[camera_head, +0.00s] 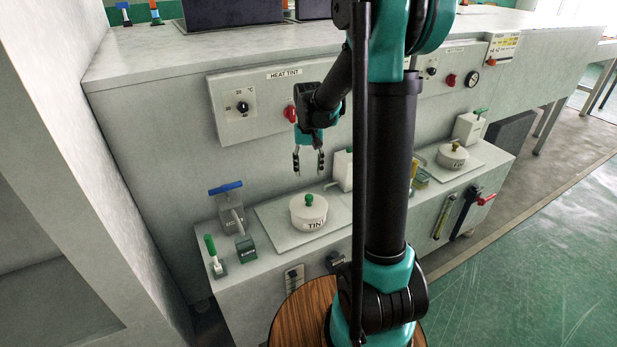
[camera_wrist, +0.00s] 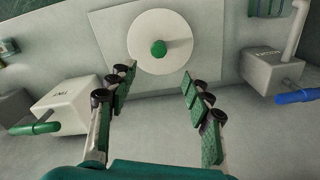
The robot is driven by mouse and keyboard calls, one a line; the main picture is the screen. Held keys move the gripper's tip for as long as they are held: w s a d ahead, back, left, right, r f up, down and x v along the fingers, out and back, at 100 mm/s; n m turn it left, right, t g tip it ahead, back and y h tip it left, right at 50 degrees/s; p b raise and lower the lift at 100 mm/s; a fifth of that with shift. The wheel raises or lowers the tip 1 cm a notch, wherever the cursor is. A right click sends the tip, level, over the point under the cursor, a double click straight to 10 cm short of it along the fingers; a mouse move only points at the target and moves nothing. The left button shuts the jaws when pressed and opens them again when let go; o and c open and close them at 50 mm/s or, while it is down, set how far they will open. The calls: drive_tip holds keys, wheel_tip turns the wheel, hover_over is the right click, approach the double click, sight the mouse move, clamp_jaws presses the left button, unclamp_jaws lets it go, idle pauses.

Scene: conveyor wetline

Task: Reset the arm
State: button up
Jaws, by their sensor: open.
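My gripper (camera_head: 308,163) is open and empty. It hangs with its fingers pointing down, above a white round lid labelled TINT (camera_head: 308,211) with a green knob on top. In the wrist view the two fingers of my gripper (camera_wrist: 160,95) are spread wide. The lid (camera_wrist: 140,42) and its green knob (camera_wrist: 158,48) lie beyond the fingertips, between them and apart from them. My arm rises from its base and bends over toward the wall panel, hiding part of the bench behind it.
A heat tint control panel (camera_head: 262,106) is on the wall behind my gripper. A blue-handled valve (camera_head: 228,200) and a green-handled lever (camera_head: 212,250) stand left of the lid. Another white lid (camera_head: 452,155) sits on the right. The floor at right (camera_head: 530,250) is clear.

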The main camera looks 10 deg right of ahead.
drive_tip(key=shift+r, duration=0.25)
drive_tip(key=s+d+f+t, duration=0.2)
drive_tip(key=s, duration=0.9)
drive_tip(key=s+d+f+n+t, duration=0.1)
drive_tip(key=s+d+f+t, duration=0.1)
drive_tip(key=s, duration=0.9)
drive_tip(key=shift+f, duration=0.2)
